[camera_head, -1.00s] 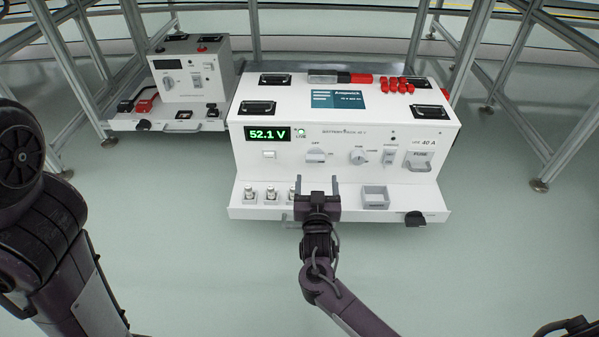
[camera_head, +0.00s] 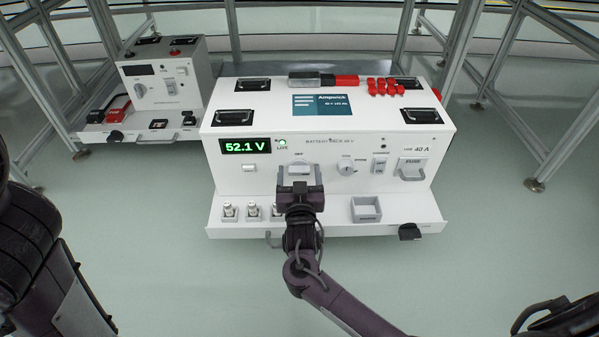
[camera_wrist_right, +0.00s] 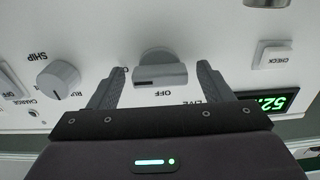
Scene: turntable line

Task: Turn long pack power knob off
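The long white battery pack (camera_head: 330,135) stands in the middle of the head view, with its display (camera_head: 245,146) reading 52.1 V and a green LIVE lamp (camera_head: 282,142) lit. Its grey power knob (camera_head: 299,169) is on the front face under the OFF label, partly hidden by my right gripper (camera_head: 301,186). In the right wrist view, upside down, the knob (camera_wrist_right: 158,72) lies with its bar across and a dark mark at its left end, away from OFF. My right gripper (camera_wrist_right: 159,88) is open, one finger on each side, with visible gaps. My left gripper is out of view.
A smaller panel unit (camera_head: 165,85) stands at the back left. A round selector knob (camera_head: 346,168), a fuse holder (camera_head: 411,169) and a ledge (camera_head: 330,228) with small terminals are near. Red caps (camera_head: 385,87) lie on top. Metal frame posts stand behind.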

